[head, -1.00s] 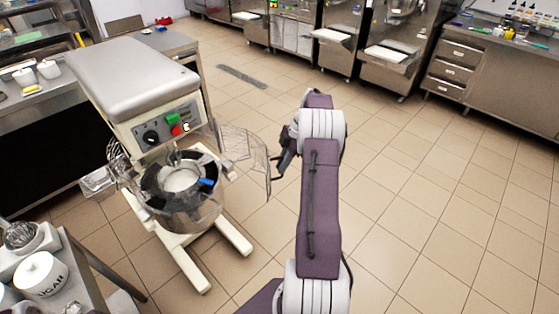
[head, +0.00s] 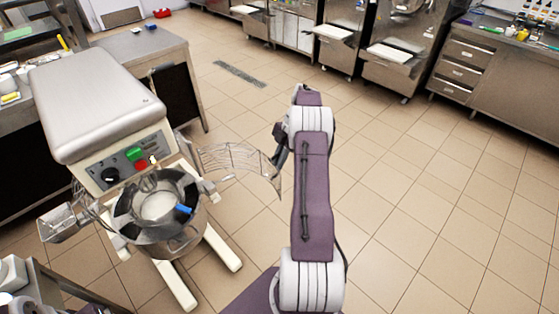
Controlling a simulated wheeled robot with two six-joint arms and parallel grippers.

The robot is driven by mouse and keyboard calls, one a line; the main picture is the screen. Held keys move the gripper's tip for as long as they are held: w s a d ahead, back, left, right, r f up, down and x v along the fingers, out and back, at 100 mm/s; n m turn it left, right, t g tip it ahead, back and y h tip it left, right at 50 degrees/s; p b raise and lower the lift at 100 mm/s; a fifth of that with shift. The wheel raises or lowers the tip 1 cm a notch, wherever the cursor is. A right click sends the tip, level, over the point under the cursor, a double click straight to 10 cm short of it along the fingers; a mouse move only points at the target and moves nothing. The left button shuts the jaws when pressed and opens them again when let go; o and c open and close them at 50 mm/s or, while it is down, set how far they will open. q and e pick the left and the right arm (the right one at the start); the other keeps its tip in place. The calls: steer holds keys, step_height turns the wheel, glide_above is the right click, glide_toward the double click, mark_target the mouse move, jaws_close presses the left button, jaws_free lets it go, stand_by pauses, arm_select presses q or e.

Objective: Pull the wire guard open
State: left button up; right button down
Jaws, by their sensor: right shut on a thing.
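The wire guard (head: 232,159) is a curved metal grille. It stands swung out to the right of the mixer's bowl (head: 172,232), leaving the bowl's top uncovered. The planetary mixer (head: 98,118) is at the left, with a grey top and a panel with green and red buttons. Pale contents show in the bowl, and a blue piece (head: 184,209) is at its rim. My right gripper (head: 277,160) is at the guard's right end, shut on it; the fingers are small and partly hidden by my arm. My left gripper is not in view.
A steel table (head: 150,45) stands behind the mixer, and a cart (head: 60,285) is at the lower left. The mixer's feet (head: 222,247) stick out over the floor. The tiled floor (head: 430,200) to the right is clear.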

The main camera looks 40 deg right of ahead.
stand_by(0.4)
steer(key=c, duration=1.5)
jaws_free()
steer(key=shift+w, duration=0.1)
steer(key=shift+r, duration=0.1)
steer(key=p+v, duration=0.2)
steer(key=v, duration=0.7)
